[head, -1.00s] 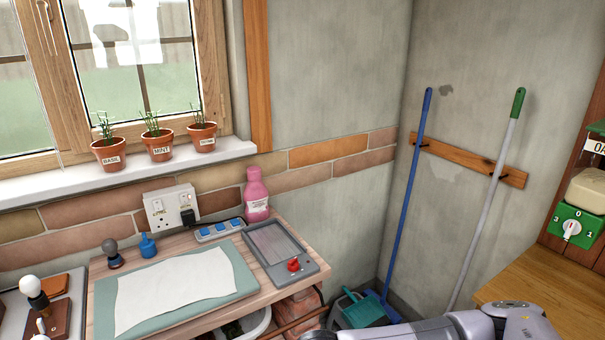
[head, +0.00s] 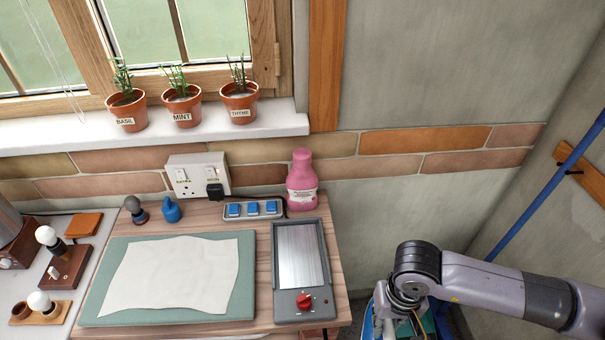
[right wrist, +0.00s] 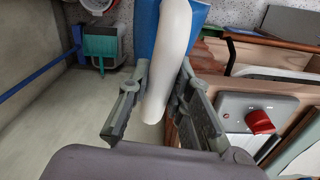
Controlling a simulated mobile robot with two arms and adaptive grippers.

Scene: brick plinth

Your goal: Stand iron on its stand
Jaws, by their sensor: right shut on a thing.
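A white, rounded handle (right wrist: 168,60) on a blue body (right wrist: 148,30), which I take for the iron, is between the fingers of my right gripper (right wrist: 165,75) in the right wrist view. The gripper is shut on the handle. In the head view my right gripper (head: 405,304) points down, right of the bench, and mostly hides what it holds. A grey tray-like unit with a ribbed metal plate (head: 300,255) and a red knob, probably the iron's stand, lies on the bench's right end. Its plate is empty. My left gripper is out of view.
A green pad (head: 245,280) with white cloth (head: 172,272) covers the middle of the wooden bench (head: 262,312). A pink bottle (head: 301,180) and a socket strip (head: 253,210) stand behind the unit. A blue broom pole (head: 540,195) leans at the right.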

